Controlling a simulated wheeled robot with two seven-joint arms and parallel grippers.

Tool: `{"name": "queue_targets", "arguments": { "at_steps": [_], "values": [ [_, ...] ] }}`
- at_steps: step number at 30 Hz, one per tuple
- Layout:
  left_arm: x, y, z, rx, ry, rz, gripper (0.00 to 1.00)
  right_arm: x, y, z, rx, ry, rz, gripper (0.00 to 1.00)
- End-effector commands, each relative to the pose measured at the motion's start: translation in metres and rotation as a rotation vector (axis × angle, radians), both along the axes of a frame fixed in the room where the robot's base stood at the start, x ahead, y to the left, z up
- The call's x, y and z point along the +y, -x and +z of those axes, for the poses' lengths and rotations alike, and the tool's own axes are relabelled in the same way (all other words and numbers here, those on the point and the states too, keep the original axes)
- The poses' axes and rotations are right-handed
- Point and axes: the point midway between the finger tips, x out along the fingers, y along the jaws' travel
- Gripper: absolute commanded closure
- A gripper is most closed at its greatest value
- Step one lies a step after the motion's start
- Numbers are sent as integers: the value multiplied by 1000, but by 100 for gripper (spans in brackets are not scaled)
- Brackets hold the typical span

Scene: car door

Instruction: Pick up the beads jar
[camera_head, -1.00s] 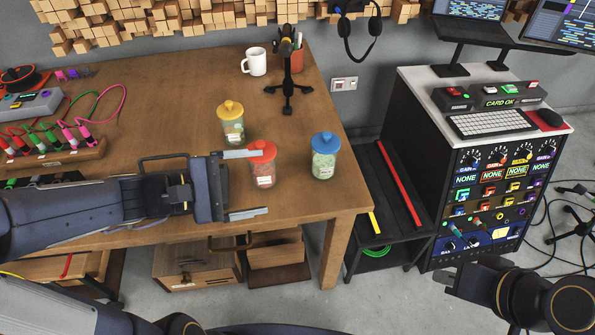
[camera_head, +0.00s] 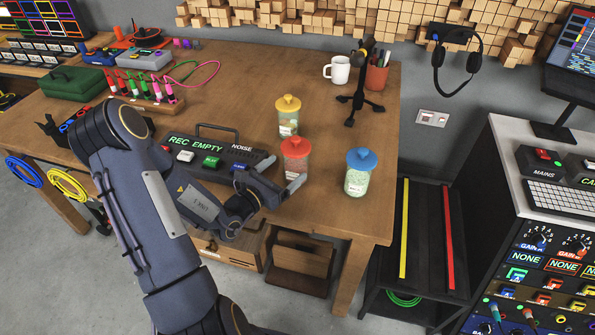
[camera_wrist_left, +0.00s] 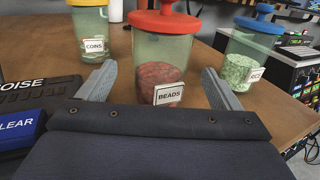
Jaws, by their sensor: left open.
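The beads jar (camera_head: 295,154) is a clear jar with a red lid and red beads inside, upright on the wooden table. In the left wrist view the jar (camera_wrist_left: 160,58) shows its "BEADS" label, straight ahead of my left gripper (camera_wrist_left: 158,88). In the head view my left gripper (camera_head: 281,173) is open and low at the near side of the jar, fingers pointing toward it. One finger shows to each side of the jar in the wrist view; I cannot tell how deep it sits between them. My right gripper is out of view.
A yellow-lidded coins jar (camera_head: 287,116) stands behind the beads jar, and a blue-lidded jar (camera_head: 358,173) stands to its right. A "REC EMPTY" box (camera_head: 205,152) with buttons is left, close to my arm.

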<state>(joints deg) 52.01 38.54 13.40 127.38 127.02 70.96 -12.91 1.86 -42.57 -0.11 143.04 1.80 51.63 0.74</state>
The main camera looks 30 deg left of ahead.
Motion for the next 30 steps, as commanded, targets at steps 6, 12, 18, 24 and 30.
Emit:
{"name": "queue_targets", "arguments": {
  "at_steps": [6,12,18,24,30],
  "values": [
    [-2,-8,-20,-2,-3,-3,14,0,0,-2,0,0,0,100],
    [-5,-23,-20,-2,-2,-4,14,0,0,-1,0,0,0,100],
    [-11,-57,-20,-3,-1,-5,14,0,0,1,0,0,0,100],
    [-14,-74,-20,-2,-2,-3,14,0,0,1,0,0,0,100],
    [-13,-74,-20,-1,-2,-2,14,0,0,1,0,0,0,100]
  ]
}}
